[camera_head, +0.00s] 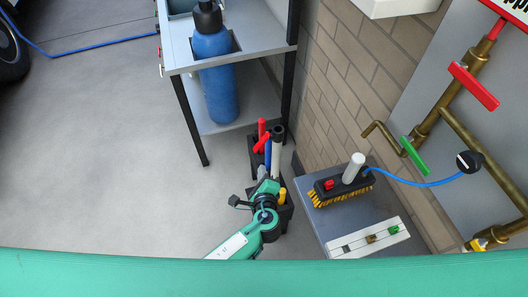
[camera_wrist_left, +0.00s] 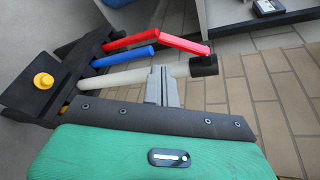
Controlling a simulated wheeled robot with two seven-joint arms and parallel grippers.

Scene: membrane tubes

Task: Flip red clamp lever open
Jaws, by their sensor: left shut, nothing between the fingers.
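A black rack (camera_head: 285,210) stands on the floor left of the grey cabinet and holds red, blue and white tubes. A red bent lever-like piece (camera_head: 262,140) stands at its top; the wrist view shows this red bar (camera_wrist_left: 183,45) angled off a red tube (camera_wrist_left: 130,40). The blue tube (camera_wrist_left: 123,57) and the white tube (camera_wrist_left: 130,77) lie beside it. My left gripper (camera_head: 266,183) is at the rack, shut and empty. In the wrist view its grey fingers (camera_wrist_left: 160,75) overlap the white tube; I cannot tell whether they touch it. The right gripper is not seen.
A blue cylinder (camera_head: 213,65) stands in a metal table frame behind the rack. A grey cabinet (camera_head: 325,235) with a brush (camera_head: 343,190) is to the right. Brass pipes with a red valve handle (camera_head: 473,86) run along the wall. Open floor lies left.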

